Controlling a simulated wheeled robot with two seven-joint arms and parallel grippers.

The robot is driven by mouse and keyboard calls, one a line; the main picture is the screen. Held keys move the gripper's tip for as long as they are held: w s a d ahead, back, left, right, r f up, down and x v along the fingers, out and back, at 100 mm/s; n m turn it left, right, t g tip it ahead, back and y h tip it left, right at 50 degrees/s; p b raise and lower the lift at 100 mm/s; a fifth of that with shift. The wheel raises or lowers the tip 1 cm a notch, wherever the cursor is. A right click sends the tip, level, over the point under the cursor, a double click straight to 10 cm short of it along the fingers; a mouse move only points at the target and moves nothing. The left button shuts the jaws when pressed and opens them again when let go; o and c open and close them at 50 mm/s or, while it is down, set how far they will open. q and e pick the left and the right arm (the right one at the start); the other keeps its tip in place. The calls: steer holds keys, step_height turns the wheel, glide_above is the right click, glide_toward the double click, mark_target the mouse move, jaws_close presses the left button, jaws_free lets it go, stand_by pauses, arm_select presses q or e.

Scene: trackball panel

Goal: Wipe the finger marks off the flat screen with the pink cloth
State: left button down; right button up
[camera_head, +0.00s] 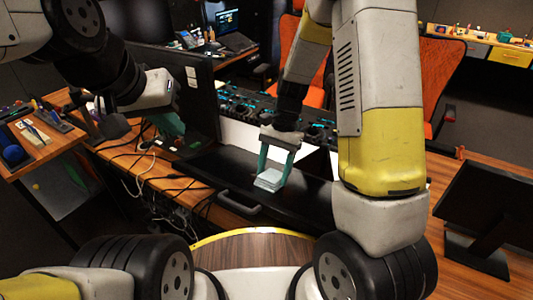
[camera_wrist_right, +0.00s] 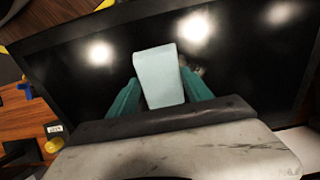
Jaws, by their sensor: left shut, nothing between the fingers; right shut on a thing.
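The flat screen (camera_head: 308,198) lies face up on the desk, black and glossy; it fills most of the right wrist view (camera_wrist_right: 62,78). My right gripper (camera_head: 274,170) points down over it, its teal fingers shut on a folded cloth (camera_head: 270,181). The cloth looks pale blue-white, not pink; it also shows in the right wrist view (camera_wrist_right: 159,78). It is at or just above the screen; I cannot tell if it touches. A faint grey smudge (camera_wrist_right: 196,71) shows right beside the cloth. My left gripper (camera_head: 168,128) is shut and empty, left of the screen.
An upright dark monitor (camera_head: 195,95) stands behind the screen, close to my left gripper. Loose cables (camera_head: 150,165) hang over the desk at left. Another dark monitor (camera_head: 490,210) stands at right. A side table (camera_head: 40,145) with tools is at far left.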

mark_target(280, 189)
steer(key=shift+s+d, duration=0.5)
steer(key=shift+d, duration=0.2)
steer(key=shift+s+d, duration=0.45)
steer(key=shift+d, duration=0.25)
steer(key=shift+f, duration=0.1)
steer(key=shift+w+a+r, duration=0.1)
steer(key=shift+w+a, duration=0.6)
steer(key=shift+a, duration=0.3)
steer(key=shift+w+a+r, duration=0.1)
steer(key=shift+w+a, duration=0.55)
steer(key=shift+a, duration=0.35)
steer(key=shift+w+a, duration=0.7)
steer(key=shift+a, duration=0.3)
steer(key=shift+w+a+f, duration=0.1)
steer(key=shift+w+a, duration=0.4)
steer(key=shift+a, duration=0.25)
steer(key=shift+w+a+f, duration=0.1)
steer(key=shift+w+a, duration=0.35)
steer(key=shift+a, duration=0.3)
steer(key=v, duration=0.6)
steer(key=shift+r, duration=0.15)
